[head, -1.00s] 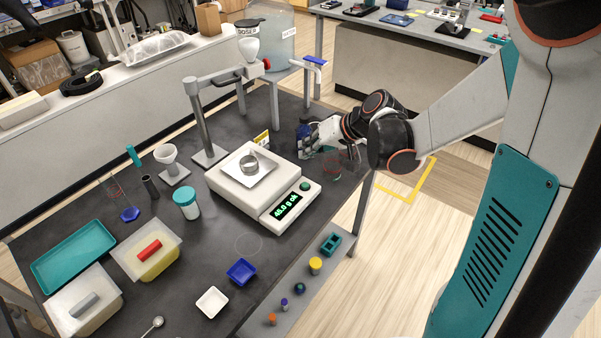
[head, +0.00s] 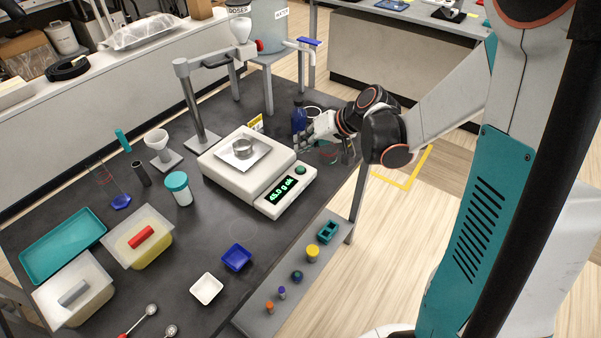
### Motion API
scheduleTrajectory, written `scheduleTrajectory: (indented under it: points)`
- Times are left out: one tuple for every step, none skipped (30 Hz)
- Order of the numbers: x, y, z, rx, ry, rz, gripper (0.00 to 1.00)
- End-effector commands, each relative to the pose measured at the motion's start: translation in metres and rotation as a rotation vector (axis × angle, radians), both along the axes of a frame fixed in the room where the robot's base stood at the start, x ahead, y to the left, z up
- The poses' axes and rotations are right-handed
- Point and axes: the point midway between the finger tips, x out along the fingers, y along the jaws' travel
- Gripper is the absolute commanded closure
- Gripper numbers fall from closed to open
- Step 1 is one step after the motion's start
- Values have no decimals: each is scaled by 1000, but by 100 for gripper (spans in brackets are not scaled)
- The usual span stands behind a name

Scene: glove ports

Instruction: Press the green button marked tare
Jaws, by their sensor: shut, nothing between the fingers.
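The white scale (head: 225,165) stands on the dark bench with a green lit display (head: 286,190) that shows a weight reading. The green button (head: 300,169) is a small round knob on the scale's front panel, just above the display in the picture. A metal ring (head: 243,146) sits on the square pan (head: 262,151). My gripper (head: 299,144) is shut and empty, beyond the scale's right end. Its tips are a short way above the button in the picture and look apart from it. The button is not covered.
A blue bottle (head: 299,114) and clear glassware stand close behind my gripper. A grey stand (head: 195,105) with an arm rises behind the scale. A blue tray (head: 237,257) and a white dish (head: 206,289) lie in front. A lower shelf (head: 262,319) holds small coloured items.

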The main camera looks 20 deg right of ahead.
Motion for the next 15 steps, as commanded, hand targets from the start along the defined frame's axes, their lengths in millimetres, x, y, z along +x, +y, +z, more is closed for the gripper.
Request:
scheduleTrajectory:
  points:
    - [0, 0, -12, 0, 0, 0, 100]
    - [0, 0, -16, 0, 0, 0, 100]
    - [0, 0, -22, 0, 0, 0, 100]
    - [0, 0, -26, 0, 0, 0, 100]
    - [0, 0, -30, 0, 0, 0, 100]
    - [0, 0, -34, 0, 0, 0, 100]
    - [0, 0, -37, 0, 0, 0, 100]
    - [0, 0, -40, 0, 0, 0, 100]
    - [0, 0, -43, 0, 0, 0, 100]
    - [0, 0, -44, 0, 0, 0, 100]
    - [0, 0, -45, 0, 0, 0, 100]
    - [0, 0, -46, 0, 0, 0, 100]
    - [0, 0, -47, 0, 0, 0, 100]
    - [0, 0, -47, 0, 0, 0, 100]
    - [0, 0, -47, 0, 0, 0, 100]
